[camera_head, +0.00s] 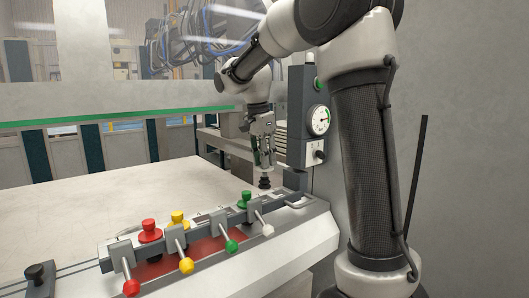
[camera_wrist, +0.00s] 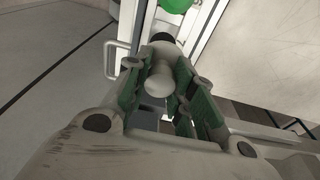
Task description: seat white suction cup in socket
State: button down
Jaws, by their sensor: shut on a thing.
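My gripper (camera_head: 264,160) points down above the far end of the clamp rail. Its green-padded fingers are shut on the white suction cup, whose pale rounded body shows between them in the wrist view (camera_wrist: 160,82). A black lower end (camera_head: 264,182) shows below the fingertips in the head view. The white-knobbed lever (camera_head: 268,230) stands at the rail's far end, near the held cup. I cannot make out the socket, or whether the cup touches anything.
A red cup (camera_head: 150,231), a yellow cup (camera_head: 178,217) and a green cup (camera_head: 244,198) stand along the rail, the green one closest to my gripper. A grey column with a gauge (camera_head: 319,120) rises close on the right. The pale table (camera_head: 90,205) is clear.

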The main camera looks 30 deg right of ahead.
aim_at(264, 177)
jog(key=shift+f, duration=4.45)
jog(key=c, duration=1.1)
grip_release()
jog(key=r, duration=0.4)
jog(key=a+r, duration=0.1)
jog(key=r, duration=0.7)
jog(key=shift+s+a, duration=0.2)
jog(key=shift+a, duration=0.15)
